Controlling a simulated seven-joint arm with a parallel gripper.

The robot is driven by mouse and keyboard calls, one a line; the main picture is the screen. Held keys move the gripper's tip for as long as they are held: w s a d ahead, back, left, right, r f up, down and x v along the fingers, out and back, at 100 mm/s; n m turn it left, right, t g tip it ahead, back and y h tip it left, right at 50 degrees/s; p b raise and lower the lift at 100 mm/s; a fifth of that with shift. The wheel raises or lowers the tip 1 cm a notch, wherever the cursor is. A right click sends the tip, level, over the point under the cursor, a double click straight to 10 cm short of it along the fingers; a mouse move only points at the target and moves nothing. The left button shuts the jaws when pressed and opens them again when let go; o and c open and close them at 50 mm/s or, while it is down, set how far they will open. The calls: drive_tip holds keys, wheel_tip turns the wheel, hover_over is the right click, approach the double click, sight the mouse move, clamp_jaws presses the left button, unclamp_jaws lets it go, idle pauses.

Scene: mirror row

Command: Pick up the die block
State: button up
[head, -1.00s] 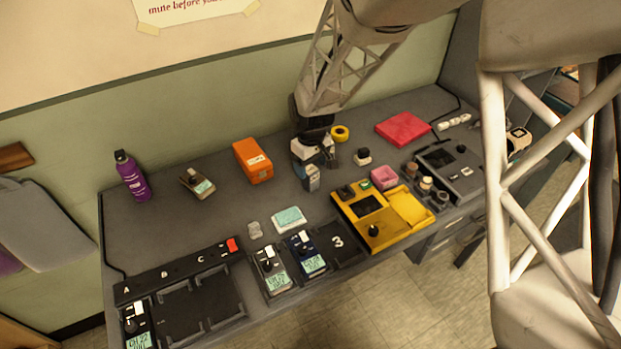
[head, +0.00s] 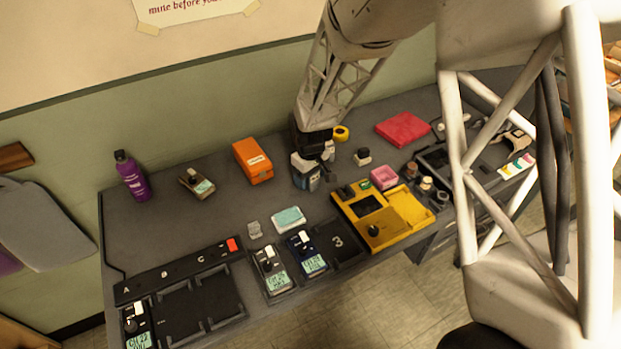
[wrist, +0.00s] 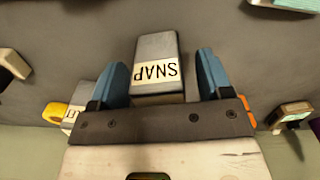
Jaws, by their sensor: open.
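A grey block with a white label reading SNAP (wrist: 157,62), likely the die block, stands between my fingers in the wrist view. My gripper (wrist: 161,63) is open, with one blue finger on each side of the block and a narrow gap at both sides. In the head view my gripper (head: 312,176) is low over the back of the grey table, right of the orange case, and it hides the block there. A second pale block with a partly covered label (wrist: 72,119) sits behind the left finger in the wrist view.
The orange case (head: 253,161) stands to the left and the yellow tape roll (head: 341,133) behind to the right. A small dark-and-white block (head: 362,157) and the yellow tray unit (head: 401,208) lie to the right. The table left of the orange case is mostly free.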

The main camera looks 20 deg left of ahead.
drive_tip(key=shift+f, duration=0.2)
drive_tip(key=shift+c, duration=0.3)
drive_tip(key=c, duration=1.1)
drive_tip(key=shift+o, duration=0.2)
drive_tip(key=shift+r, duration=0.1)
drive_tip(key=shift+r, duration=0.8)
wheel_tip(320, 180, up, 2)
drive_tip(key=shift+r, duration=0.1)
drive_tip(key=s+d, duration=0.3)
drive_tip(key=s, duration=0.1)
drive_tip(key=s+d, duration=0.2)
drive_tip(key=s, duration=0.3)
drive_tip(key=s+d+r, duration=0.1)
drive_tip(key=s+d, duration=0.2)
drive_tip(key=s, duration=0.1)
drive_tip(key=shift+s+d, duration=0.25)
drive_tip(key=shift+d, duration=0.1)
